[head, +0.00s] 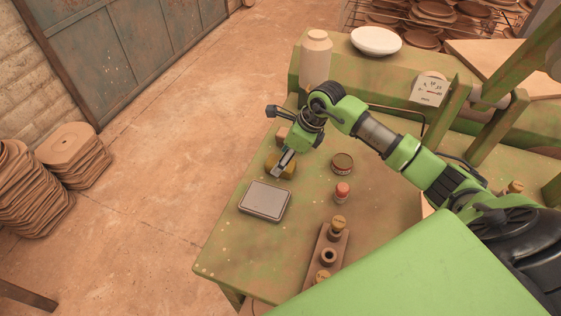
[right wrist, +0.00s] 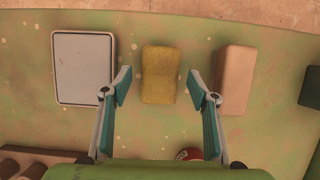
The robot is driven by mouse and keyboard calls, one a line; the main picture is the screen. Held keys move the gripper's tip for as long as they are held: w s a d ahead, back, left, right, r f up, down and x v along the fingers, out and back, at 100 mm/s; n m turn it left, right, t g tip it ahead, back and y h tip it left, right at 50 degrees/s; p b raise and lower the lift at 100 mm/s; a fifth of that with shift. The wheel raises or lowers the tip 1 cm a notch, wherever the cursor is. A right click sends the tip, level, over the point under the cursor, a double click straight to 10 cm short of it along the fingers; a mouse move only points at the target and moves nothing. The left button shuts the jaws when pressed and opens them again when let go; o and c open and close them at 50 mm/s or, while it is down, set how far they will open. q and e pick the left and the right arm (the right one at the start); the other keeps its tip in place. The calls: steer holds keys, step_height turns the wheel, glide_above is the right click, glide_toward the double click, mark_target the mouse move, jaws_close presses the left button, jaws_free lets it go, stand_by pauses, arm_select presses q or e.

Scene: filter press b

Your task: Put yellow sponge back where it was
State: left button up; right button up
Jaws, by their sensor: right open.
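The yellow sponge (right wrist: 160,74) lies on the green-painted bench top in the right wrist view, between a pale flat tray (right wrist: 84,68) on its left and a tan block (right wrist: 235,79) on its right. My right gripper (right wrist: 160,92) is open, its two fingers apart on either side of the sponge's lower part, with gaps and no visible contact. In the head view the sponge (head: 288,171) is partly hidden by my right gripper (head: 282,166). I cannot tell the exact height of the fingertips above the bench. My left gripper is not in view.
In the head view, a round tin (head: 342,163), a red-capped jar (head: 342,191) and a rack with corked bottles (head: 327,257) stand on the bench, right of the tray (head: 265,201). A white bottle (head: 315,60) stands behind. The bench's near-left corner is clear.

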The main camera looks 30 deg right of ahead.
steer(key=b+v, duration=0.1)
steer(key=v, duration=0.8)
steer(key=shift+s+r, duration=0.15)
steer(key=shift+r, duration=0.2)
steer(key=shift+d, duration=0.1)
